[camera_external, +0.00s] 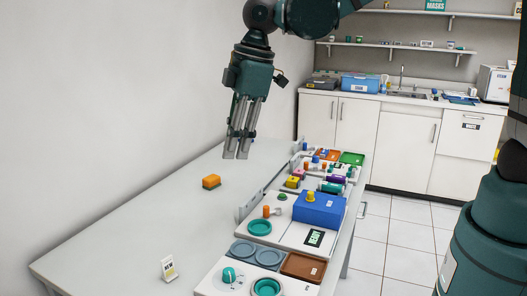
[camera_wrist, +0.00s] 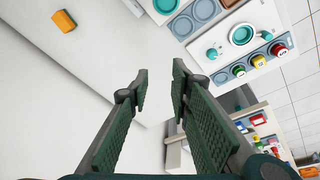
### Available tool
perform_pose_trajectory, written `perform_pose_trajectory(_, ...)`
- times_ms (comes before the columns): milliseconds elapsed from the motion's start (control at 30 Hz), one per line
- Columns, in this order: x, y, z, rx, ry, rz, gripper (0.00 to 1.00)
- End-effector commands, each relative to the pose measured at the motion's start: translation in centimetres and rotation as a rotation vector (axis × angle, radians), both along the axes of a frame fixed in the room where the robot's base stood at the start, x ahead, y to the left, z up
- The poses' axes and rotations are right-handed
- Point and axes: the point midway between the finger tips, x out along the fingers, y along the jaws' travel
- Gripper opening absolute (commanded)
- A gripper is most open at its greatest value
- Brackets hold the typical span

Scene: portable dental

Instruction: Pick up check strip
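I cannot surely tell which thing is the check strip. A small orange-yellow block (camera_external: 211,181) lies alone on the pale table; it also shows at the top left of the wrist view (camera_wrist: 65,20). My gripper (camera_external: 237,155) points down above the table, to the right of the block in the picture and well above the surface. In the wrist view my gripper (camera_wrist: 160,72) has its two fingers apart with nothing between them.
A dental unit holds a blue box (camera_external: 319,208), a brown tray (camera_external: 304,266), teal round dishes (camera_external: 259,227) and coloured pieces along the table's right side. Red, yellow and green jars (camera_wrist: 260,60) show in the wrist view. The table's left part is mostly clear, beside a wall.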

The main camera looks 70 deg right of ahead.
Motion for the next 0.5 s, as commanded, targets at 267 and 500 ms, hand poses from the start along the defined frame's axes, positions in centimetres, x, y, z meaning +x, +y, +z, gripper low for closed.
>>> perform_pose_trajectory(267, 3.1, 4.1, -3.1, -0.029, 0.044, 0.110, 0.21)
perform_pose_trajectory(500, 5.4, 7.7, -6.2, -0.054, 0.083, 0.205, 0.21)
